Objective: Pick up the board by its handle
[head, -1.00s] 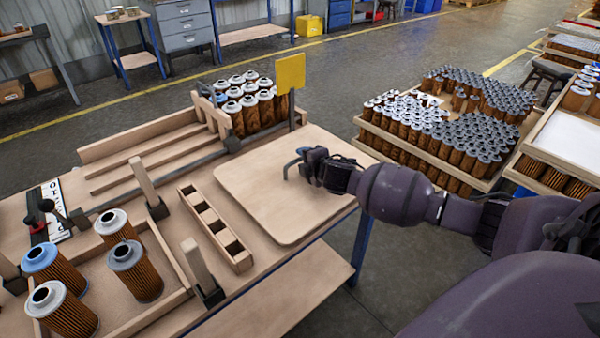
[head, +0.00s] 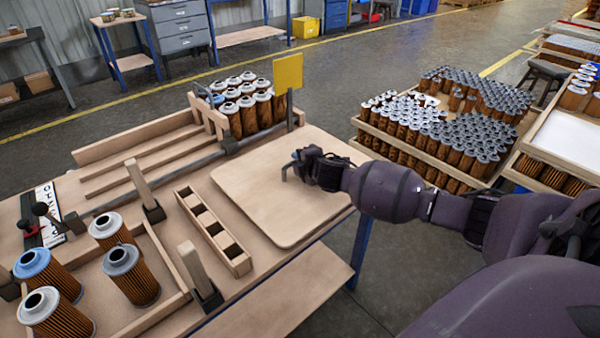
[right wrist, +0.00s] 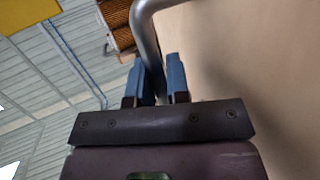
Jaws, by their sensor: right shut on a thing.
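The board (head: 255,195) is a flat, pale wooden panel with rounded corners at the right end of the workbench. Its handle (head: 285,172) is a bent grey metal bar standing up from its surface. My right gripper (head: 297,163) reaches in from the right over the board and is shut on the handle. In the right wrist view the handle (right wrist: 146,28) passes between the two blue fingers of the right gripper (right wrist: 157,78), and the board (right wrist: 250,60) fills the right side. I cannot tell whether the board is clear of the bench. My left gripper is not in view.
A wooden block with square pockets (head: 212,232) lies left of the board. Filter cartridges (head: 240,108) stand behind it, by a yellow sign (head: 288,72) on a post. More cartridges (head: 130,275) stand at front left. A full crate (head: 425,165) is beyond the right end.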

